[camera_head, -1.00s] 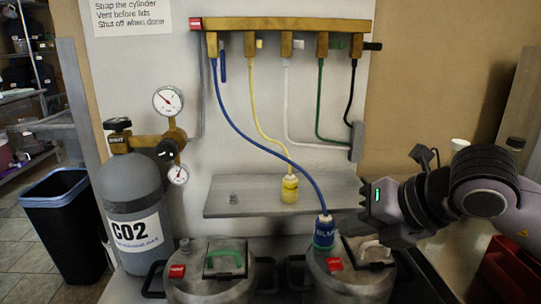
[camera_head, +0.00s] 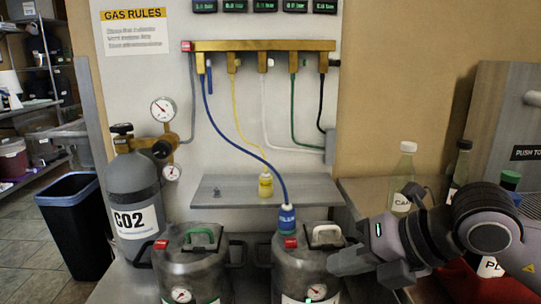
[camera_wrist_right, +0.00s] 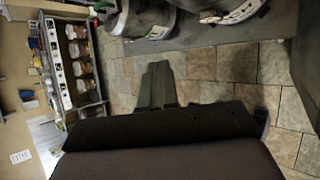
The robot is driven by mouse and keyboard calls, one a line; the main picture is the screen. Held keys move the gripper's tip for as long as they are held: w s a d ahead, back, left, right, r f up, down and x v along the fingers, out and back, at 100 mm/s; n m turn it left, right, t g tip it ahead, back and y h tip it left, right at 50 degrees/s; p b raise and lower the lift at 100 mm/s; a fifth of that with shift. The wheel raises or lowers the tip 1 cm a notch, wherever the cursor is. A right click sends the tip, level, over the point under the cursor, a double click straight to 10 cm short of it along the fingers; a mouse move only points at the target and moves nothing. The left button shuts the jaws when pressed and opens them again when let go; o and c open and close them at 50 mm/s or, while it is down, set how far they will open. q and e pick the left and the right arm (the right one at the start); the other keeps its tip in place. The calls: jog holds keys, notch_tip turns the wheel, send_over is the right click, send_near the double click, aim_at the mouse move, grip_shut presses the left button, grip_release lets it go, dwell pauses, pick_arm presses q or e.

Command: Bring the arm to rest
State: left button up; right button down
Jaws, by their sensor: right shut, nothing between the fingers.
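My right arm comes in from the right in the head view. Its gripper (camera_head: 345,262) is shut and empty, with its fingertips pointing left in front of the right metal bucket (camera_head: 293,268). I cannot tell whether it touches the bucket. In the right wrist view the closed fingers (camera_wrist_right: 157,85) show against the tiled floor with nothing between them. My left gripper is in neither view.
The left bucket (camera_head: 190,270) stands beside the right one. A blue hose connector (camera_head: 287,220) sits on the right bucket. A CO2 cylinder (camera_head: 136,210) stands left, a black bin (camera_head: 75,225) further left. Bottles (camera_head: 403,180) stand behind my right arm.

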jog(key=s+a+r+m+g+y+p, duration=0.1)
jog(key=s+a+r+g+y+p, duration=0.1)
jog(key=s+a+g+y, duration=0.55)
jog(key=w+d+f+m+t+h+p, duration=0.25)
jog(key=d+f+m+t, duration=0.25)
jog(key=m+t, duration=0.6)
jog(key=w+d+f+m+t+h+p, duration=0.1)
jog(key=w+d+f+m+t+h, duration=0.35)
jog(key=m+t, duration=0.65)
jog(key=s+d+f+m+g+h+p, duration=0.1)
jog(key=s+d+f+m+g+h, duration=0.2)
jog(key=f, duration=0.7)
jog(key=s+d+f+m+g+h+p, duration=0.1)
jog(key=s+d+f+m+g+h, duration=0.2)
jog(key=s+f+m+g, duration=0.3)
jog(key=s+d+f+m, duration=0.1)
jog(key=s+f, duration=0.4)
jog(key=shift+g, duration=0.35)
jog(key=shift+r, duration=0.1)
